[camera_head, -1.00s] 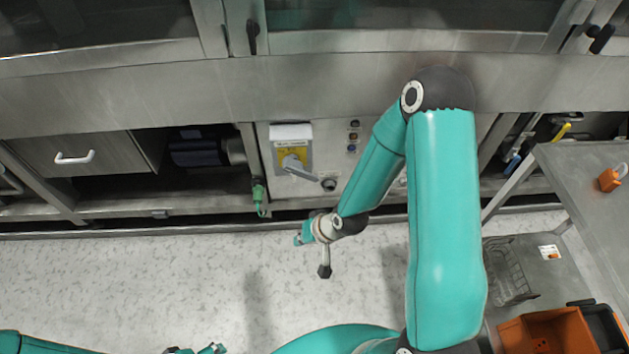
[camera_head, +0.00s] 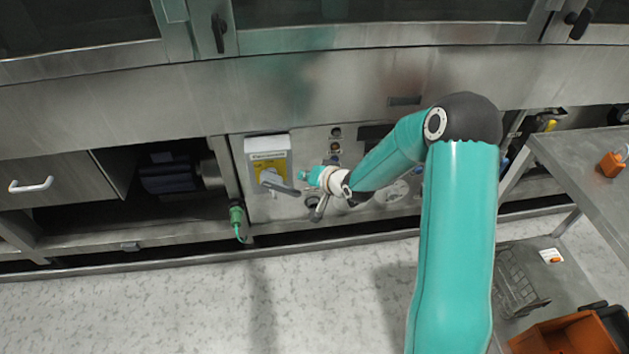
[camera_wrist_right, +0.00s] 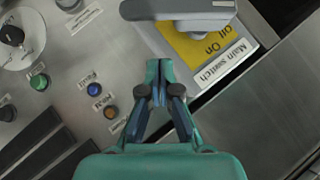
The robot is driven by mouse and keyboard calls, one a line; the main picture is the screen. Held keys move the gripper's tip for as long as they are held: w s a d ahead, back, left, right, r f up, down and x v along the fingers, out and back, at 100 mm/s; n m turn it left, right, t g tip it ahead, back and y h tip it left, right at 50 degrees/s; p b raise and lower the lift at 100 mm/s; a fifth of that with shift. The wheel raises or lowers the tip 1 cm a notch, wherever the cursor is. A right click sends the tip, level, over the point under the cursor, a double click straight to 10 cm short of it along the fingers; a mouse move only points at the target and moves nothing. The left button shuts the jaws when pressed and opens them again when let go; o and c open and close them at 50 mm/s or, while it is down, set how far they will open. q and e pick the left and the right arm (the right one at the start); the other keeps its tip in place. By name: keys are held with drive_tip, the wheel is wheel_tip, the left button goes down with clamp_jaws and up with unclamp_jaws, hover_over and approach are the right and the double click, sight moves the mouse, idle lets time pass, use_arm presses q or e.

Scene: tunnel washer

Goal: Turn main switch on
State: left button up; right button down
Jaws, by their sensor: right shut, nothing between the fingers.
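The main switch (camera_head: 267,168) is on the grey panel under the machine, with a yellow plate and a grey handle (camera_head: 282,188) that slants down to the right. My right gripper (camera_head: 304,175) is just right of the handle, shut and empty. Its closed fingers (camera_wrist_right: 159,68) point toward the handle in the wrist view; I cannot tell whether they touch it. My left gripper is out of view.
Coloured push buttons (camera_wrist_right: 94,89) and a dark knob (camera_wrist_right: 12,36) are on the same panel. A green plug (camera_head: 237,216) hangs left of the switch. A metal table (camera_head: 585,160) and an orange bin (camera_head: 565,336) stand at the right. The floor in front is clear.

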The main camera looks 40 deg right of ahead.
sight(282, 184)
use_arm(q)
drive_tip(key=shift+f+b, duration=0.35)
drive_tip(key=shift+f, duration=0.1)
use_arm(e)
drive_tip(key=shift+w+a+f, duration=0.3)
drive_tip(key=shift+a+f, duration=0.05)
drive_tip(key=shift+f, duration=0.25)
drive_tip(key=shift+w+a+f, duration=0.35)
drive_tip(key=shift+f, duration=0.3)
drive_tip(key=shift+w+a+f, duration=0.3)
drive_tip(key=shift+a+f, duration=0.05)
drive_tip(key=shift+f, duration=0.25)
